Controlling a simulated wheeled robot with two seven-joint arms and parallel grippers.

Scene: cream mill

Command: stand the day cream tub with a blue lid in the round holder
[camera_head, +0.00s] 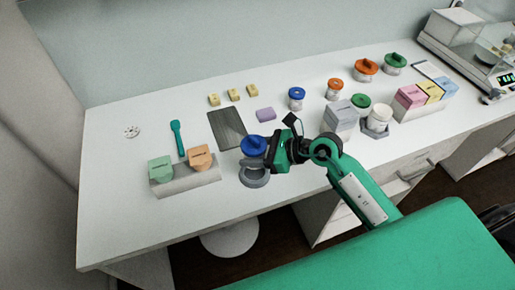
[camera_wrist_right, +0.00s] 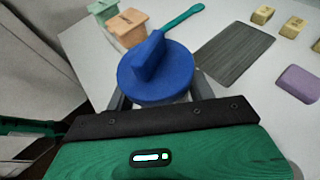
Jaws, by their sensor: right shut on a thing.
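The day cream tub with a blue lid (camera_head: 253,146) is held upright between the fingers of my right gripper (camera_head: 264,149). In the right wrist view its blue lid (camera_wrist_right: 156,70) with a raised grip bar fills the space between the fingers (camera_wrist_right: 160,92), and the lid hides most of the tub's body. The grey round holder (camera_head: 254,180) is just below the tub in the head view, near the table's front edge. I cannot tell whether the tub's base touches it. My left gripper is not in view.
A grey rack (camera_head: 187,186) with green and orange boxes stands left of the holder. A dark mat (camera_head: 227,128) lies behind. A smaller blue-lidded jar (camera_head: 296,98), other jars and a grey box (camera_head: 340,120) stand to the right. The table's left side is mostly clear.

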